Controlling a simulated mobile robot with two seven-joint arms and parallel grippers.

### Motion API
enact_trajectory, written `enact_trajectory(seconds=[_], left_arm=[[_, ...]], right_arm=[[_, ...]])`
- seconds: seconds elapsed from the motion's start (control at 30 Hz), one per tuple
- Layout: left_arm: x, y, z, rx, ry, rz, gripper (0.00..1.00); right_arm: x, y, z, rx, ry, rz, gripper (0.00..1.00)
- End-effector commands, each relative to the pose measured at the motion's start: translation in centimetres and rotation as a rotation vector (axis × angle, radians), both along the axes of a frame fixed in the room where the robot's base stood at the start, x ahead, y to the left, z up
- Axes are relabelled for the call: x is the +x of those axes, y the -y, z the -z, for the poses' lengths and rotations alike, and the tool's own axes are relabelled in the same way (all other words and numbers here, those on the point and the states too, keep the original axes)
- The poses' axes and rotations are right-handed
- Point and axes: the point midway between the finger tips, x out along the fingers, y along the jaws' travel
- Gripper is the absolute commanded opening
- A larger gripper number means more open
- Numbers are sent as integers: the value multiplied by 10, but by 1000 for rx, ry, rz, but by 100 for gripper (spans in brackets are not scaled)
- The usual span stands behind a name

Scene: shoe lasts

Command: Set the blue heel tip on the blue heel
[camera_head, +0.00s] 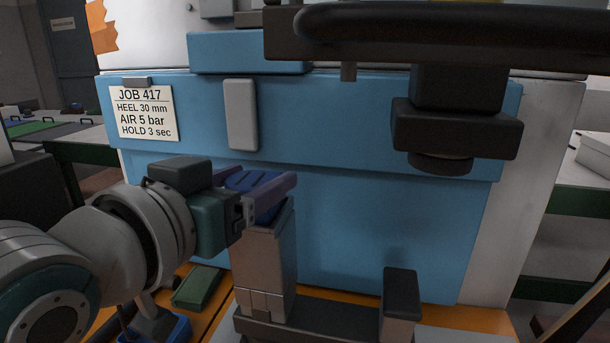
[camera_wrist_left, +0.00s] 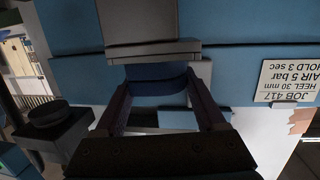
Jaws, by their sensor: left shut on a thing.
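My left gripper (camera_head: 272,184) comes in from the left, level with the top of a grey post. Its fingers are shut on a dark blue piece, taken as the blue heel tip (camera_head: 243,181). In the left wrist view the blue piece (camera_wrist_left: 155,87) sits between both fingers (camera_wrist_left: 160,100), close against the end of the post. More dark blue, perhaps the blue heel (camera_head: 268,212), shows under the fingers at the post top. The fingers partly hide where the blue parts meet, so I cannot tell whether they touch. My right gripper is not in view.
The grey post (camera_head: 262,270) stands on a dark base before a light blue machine body (camera_head: 350,215). A dark press head (camera_head: 455,130) overhangs at right. A short black-capped post (camera_head: 401,290) stands right. A green block (camera_head: 197,287) and a blue tray (camera_head: 180,326) lie lower left.

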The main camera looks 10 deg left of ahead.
Motion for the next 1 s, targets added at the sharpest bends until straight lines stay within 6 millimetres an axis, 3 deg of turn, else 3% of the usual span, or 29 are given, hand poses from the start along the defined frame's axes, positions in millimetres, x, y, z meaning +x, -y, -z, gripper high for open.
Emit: enact_trajectory(seconds=[0.3, 0.33, 0.57, 0.83, 1.0], left_arm=[[0, 0, 2, 0, -1, 0, 18], [0, 0, 2, 0, -1, 0, 73], [0, 0, 2, 0, -1, 0, 99], [-2, 0, 2, 0, -1, 0, 100], [-20, -4, 0, 1, -3, 0, 100]], right_arm=[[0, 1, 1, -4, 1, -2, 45], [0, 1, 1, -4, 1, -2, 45], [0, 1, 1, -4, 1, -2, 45], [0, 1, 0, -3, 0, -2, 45], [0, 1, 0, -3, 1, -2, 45]])
